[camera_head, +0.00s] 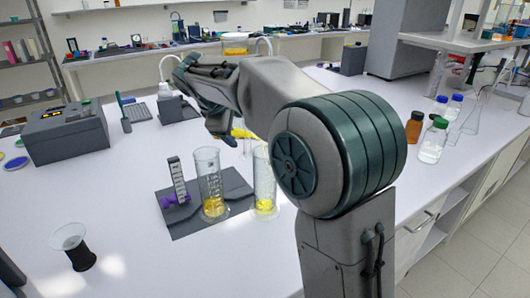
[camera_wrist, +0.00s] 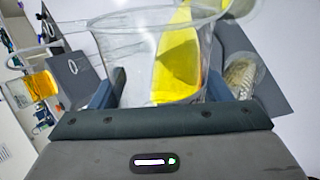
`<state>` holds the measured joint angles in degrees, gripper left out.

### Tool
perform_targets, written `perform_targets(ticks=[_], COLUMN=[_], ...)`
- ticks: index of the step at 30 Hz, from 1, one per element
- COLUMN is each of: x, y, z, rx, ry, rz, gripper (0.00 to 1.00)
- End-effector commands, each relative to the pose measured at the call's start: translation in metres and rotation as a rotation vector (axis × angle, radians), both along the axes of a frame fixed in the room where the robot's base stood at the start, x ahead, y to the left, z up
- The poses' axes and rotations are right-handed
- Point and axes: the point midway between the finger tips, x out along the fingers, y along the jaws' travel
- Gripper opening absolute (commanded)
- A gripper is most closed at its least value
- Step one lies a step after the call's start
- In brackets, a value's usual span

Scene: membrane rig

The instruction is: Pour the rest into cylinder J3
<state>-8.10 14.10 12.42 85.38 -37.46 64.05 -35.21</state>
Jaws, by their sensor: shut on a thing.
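My gripper (camera_head: 222,128) is shut on a clear beaker, mostly hidden behind my arm in the head view. In the wrist view the beaker (camera_wrist: 130,50) sits between the jaws, tilted, with yellow liquid (camera_wrist: 180,60) along one side reaching up toward the rim. I cannot tell whether any is leaving it. Below and in front stand two upright clear cylinders, a left one (camera_head: 208,178) and a right one (camera_head: 264,178), each with yellow liquid at the bottom. No J3 label is readable. A cylinder (camera_wrist: 240,75) shows right of the beaker in the wrist view.
A dark-based glass dish (camera_head: 73,247) is front left; a grey box (camera_head: 65,145) is back left. Bottles (camera_head: 433,142) stand at right. The left bench is mostly clear.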

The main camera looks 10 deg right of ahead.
Motion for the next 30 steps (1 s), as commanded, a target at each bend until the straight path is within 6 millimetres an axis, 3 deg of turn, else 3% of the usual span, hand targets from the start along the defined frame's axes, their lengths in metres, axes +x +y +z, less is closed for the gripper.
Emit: perform_targets(ticks=[30], x=[-0.0006], y=[-0.002], z=[-0.0027], rx=[0.071], ry=[-0.038], rz=[0.0], gripper=[0.39])
